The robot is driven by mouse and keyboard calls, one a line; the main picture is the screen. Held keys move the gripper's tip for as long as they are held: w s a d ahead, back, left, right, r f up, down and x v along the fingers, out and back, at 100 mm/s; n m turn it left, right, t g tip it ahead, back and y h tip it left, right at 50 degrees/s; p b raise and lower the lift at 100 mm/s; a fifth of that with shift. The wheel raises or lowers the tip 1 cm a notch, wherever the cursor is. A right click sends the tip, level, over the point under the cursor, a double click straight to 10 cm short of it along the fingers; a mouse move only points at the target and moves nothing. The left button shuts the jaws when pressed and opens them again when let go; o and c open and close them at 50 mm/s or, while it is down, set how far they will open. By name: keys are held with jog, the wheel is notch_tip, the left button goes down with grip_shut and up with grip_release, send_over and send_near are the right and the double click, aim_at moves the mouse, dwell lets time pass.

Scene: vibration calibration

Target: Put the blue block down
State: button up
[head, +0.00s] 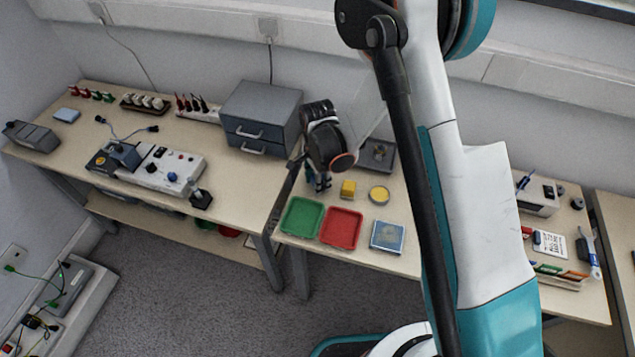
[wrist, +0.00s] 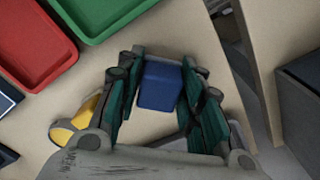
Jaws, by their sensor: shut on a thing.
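The blue block (wrist: 160,86) is between the two teal-padded fingers of my gripper (wrist: 162,95) in the wrist view, and the fingers are shut on it. In the head view my gripper (head: 318,182) is over the table, behind the green tray (head: 302,217) and left of a yellow block (head: 348,188). The blue block is mostly hidden there by the gripper. I cannot tell whether it touches the table top.
A red tray (head: 341,228) sits right of the green one; both look empty. A yellow round thing (head: 379,194) and a blue-topped square plate (head: 388,236) lie to the right. A grey drawer cabinet (head: 262,115) stands at the left. A gap separates the left table.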

jog(key=shift+f, duration=0.25)
jog(key=shift+s+f+b, duration=0.15)
jog(key=shift+f+b, duration=0.15)
jog(key=shift+b, duration=0.15)
jog(key=shift+d+f, duration=0.1)
jog(key=shift+s+f, duration=0.1)
jog(key=shift+s, duration=0.1)
jog(key=shift+c, duration=0.8)
jog(key=o, duration=1.1)
jog(key=shift+o, duration=0.8)
jog(key=shift+w+f, duration=0.25)
jog(key=shift+r, duration=0.1)
jog(key=shift+r, duration=0.25)
